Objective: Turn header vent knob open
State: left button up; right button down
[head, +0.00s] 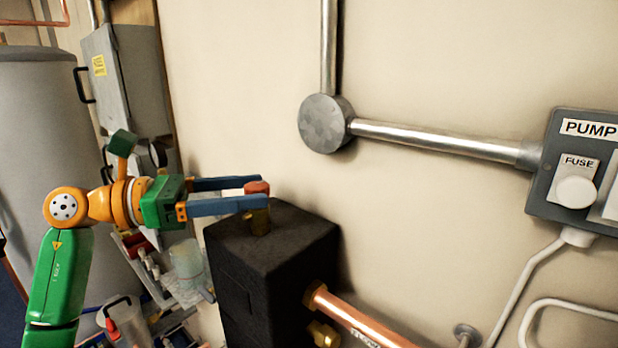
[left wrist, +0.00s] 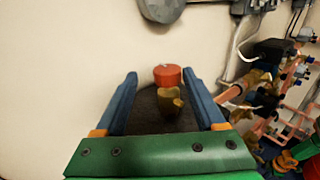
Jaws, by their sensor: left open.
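The header vent knob (head: 257,187) is a small red cap on a brass body (head: 261,222) that stands on top of a black block (head: 275,245). My left gripper (head: 259,195) is open, its two blue fingers reaching in from the left at knob height, one on the far side and one on the near side. In the left wrist view the red knob (left wrist: 168,75) sits between the open fingers, just past their tips, with a gap on each side. In the head view the near finger partly covers the knob and brass body. My right gripper is not in view.
The cream wall is close behind the block. A round grey junction box (head: 326,123) and conduit (head: 440,138) run above. A pump switch box (head: 580,170) is at the right. A copper pipe (head: 355,320) leaves the block's lower right. A grey tank (head: 40,150) stands at the left.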

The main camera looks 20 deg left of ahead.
pick_arm(q)
jog(key=d+p, duration=0.1)
jog(key=w+d+p, duration=0.1)
jog(key=d, duration=0.1)
jog(key=d+r+p, duration=0.1)
jog(key=shift+w+d, duration=0.15)
jog(key=shift+w, duration=0.05)
jog(key=shift+w+d+f, duration=0.15)
jog(key=shift+w+d, duration=0.05)
jog(key=shift+w, duration=0.05)
jog(key=shift+w+a+f, duration=0.1)
jog(key=shift+w+f, duration=0.05)
jog(key=shift+w, duration=0.1)
jog(key=shift+c, duration=0.3)
jog(key=shift+s+a, duration=0.1)
jog(key=shift+s, duration=0.1)
grip_shut()
